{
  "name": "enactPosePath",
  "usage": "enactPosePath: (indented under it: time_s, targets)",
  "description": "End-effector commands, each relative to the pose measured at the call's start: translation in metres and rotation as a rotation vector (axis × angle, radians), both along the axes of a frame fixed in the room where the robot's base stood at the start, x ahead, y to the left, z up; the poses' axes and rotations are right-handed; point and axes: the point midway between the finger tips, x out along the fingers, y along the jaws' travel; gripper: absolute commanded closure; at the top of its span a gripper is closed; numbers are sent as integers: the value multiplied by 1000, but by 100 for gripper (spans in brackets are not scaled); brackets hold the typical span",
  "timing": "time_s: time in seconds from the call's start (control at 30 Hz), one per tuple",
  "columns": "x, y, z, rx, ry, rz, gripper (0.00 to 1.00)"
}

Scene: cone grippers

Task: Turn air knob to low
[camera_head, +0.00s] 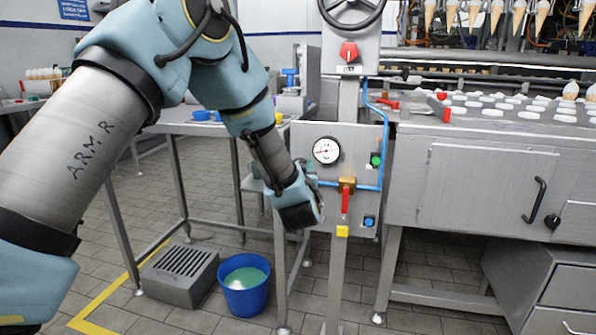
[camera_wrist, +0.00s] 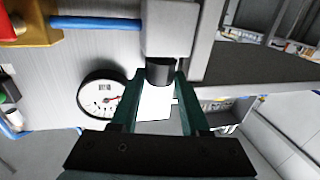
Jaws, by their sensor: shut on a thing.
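A dark round knob (camera_wrist: 160,70) sticks out from a grey block (camera_wrist: 168,28) at the end of a blue pipe; I take it for the air knob. My gripper (camera_wrist: 161,78) has its two green fingers on either side of the knob and is shut on it. In the head view my gripper (camera_head: 306,192) is at the left edge of the grey control panel (camera_head: 352,138) and hides the knob. I cannot read any low mark. The round gauge (camera_head: 327,151) shows beside the fingers in the wrist view (camera_wrist: 101,96).
A brass valve with a red lever (camera_head: 346,200), a green button (camera_head: 376,160) and a blue knob (camera_head: 369,221) are on the panel. A red switch (camera_head: 349,51) is above. A blue bucket (camera_head: 245,286) stands on the floor below. The conveyor machine (camera_head: 480,185) is at right.

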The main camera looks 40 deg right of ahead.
Motion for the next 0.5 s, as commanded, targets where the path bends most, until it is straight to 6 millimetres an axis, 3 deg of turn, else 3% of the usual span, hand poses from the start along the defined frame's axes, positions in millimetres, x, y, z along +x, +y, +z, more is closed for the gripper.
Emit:
enactPosePath:
  time_s: [0.5]
  targets:
    - [-2,-3,1,-1,-1,171,100]
